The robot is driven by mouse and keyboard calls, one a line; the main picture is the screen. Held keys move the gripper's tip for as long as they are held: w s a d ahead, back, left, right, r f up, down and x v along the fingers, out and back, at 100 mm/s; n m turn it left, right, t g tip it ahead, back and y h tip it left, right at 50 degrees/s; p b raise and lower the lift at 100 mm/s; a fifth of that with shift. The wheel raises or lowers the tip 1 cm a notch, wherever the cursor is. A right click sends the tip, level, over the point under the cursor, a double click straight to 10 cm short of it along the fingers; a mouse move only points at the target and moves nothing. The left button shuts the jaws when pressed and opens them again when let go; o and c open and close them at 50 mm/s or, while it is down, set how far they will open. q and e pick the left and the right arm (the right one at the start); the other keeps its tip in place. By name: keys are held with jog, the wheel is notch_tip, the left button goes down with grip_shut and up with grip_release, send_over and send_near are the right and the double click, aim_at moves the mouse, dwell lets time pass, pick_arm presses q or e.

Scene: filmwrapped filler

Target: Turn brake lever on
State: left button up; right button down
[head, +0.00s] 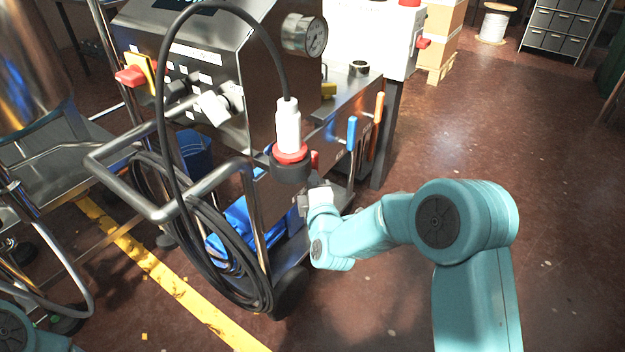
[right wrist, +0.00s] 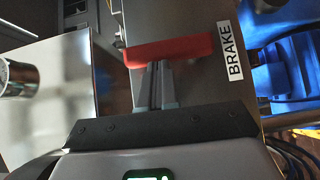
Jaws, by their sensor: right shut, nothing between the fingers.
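The red brake lever (right wrist: 170,49) lies across the upper middle of the right wrist view, beside a white label reading BRAKE (right wrist: 229,53) on a dark metal panel. A small red piece, likely the same lever, shows in the head view (head: 314,160) behind the black and red plug socket. My right gripper (right wrist: 157,70) is shut and empty. Its fingertips are at the near edge of the lever; I cannot tell whether they touch it. In the head view my right gripper (head: 308,200) is beside the cart, below the socket. My left gripper is out of view.
A white plug (head: 288,125) with a thick black cable rises from the socket. A coiled black hose (head: 205,240) and a bent metal handle (head: 165,212) are left of my right gripper. Blue and orange handled levers (head: 352,133) stand behind. The floor at right is clear.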

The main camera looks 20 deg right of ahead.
jog(key=shift+w+d+r+p, duration=0.1)
jog(key=shift+r+p, duration=0.1)
jog(key=shift+p, duration=0.1)
jog(key=shift+r+m+g, duration=0.1)
jog(key=shift+m+g, duration=0.2)
